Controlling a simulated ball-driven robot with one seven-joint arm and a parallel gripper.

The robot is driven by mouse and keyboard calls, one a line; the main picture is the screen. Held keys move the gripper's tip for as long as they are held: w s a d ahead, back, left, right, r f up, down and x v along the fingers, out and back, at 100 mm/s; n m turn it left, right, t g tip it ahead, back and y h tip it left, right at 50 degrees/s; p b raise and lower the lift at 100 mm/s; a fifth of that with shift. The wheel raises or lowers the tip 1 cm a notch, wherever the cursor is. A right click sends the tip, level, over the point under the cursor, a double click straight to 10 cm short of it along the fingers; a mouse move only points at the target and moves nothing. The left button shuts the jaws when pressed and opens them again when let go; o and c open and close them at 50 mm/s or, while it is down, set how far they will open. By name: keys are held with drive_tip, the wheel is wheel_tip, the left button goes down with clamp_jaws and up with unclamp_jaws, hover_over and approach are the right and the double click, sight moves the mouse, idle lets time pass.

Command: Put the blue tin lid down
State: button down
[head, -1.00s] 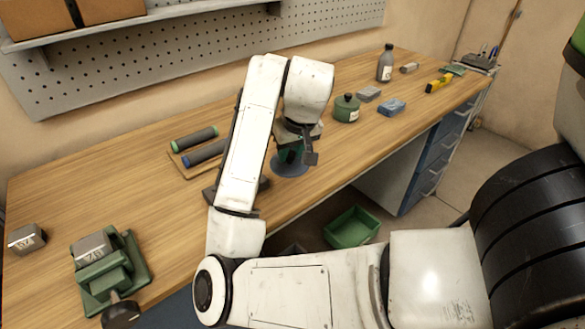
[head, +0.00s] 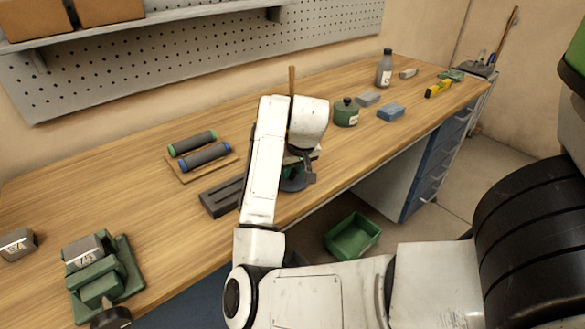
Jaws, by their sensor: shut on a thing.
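The blue tin lid (head: 292,185) is a dark blue disc, partly hidden behind my arm, near the front edge of the workbench. My gripper (head: 300,172) is shut on it from above. The exact grip is mostly hidden, with a bit of green showing between the jaws. The lid looks about level and low over the bench; I cannot tell whether it touches the wood.
A dark slotted block (head: 222,198) lies just left of my forearm. A brown rod (head: 292,90) stands behind my arm. A green tin (head: 346,113) and a blue block (head: 391,112) are to the right. Two rollers (head: 200,150) lie on a board.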

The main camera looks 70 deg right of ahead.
drive_tip(key=shift+f, duration=0.1)
drive_tip(key=c, duration=0.8)
unclamp_jaws()
drive_tip(key=shift+c, duration=0.2)
drive_tip(key=p+v, duration=0.3)
drive_tip(key=v, duration=0.9)
drive_tip(key=shift+s, duration=0.1)
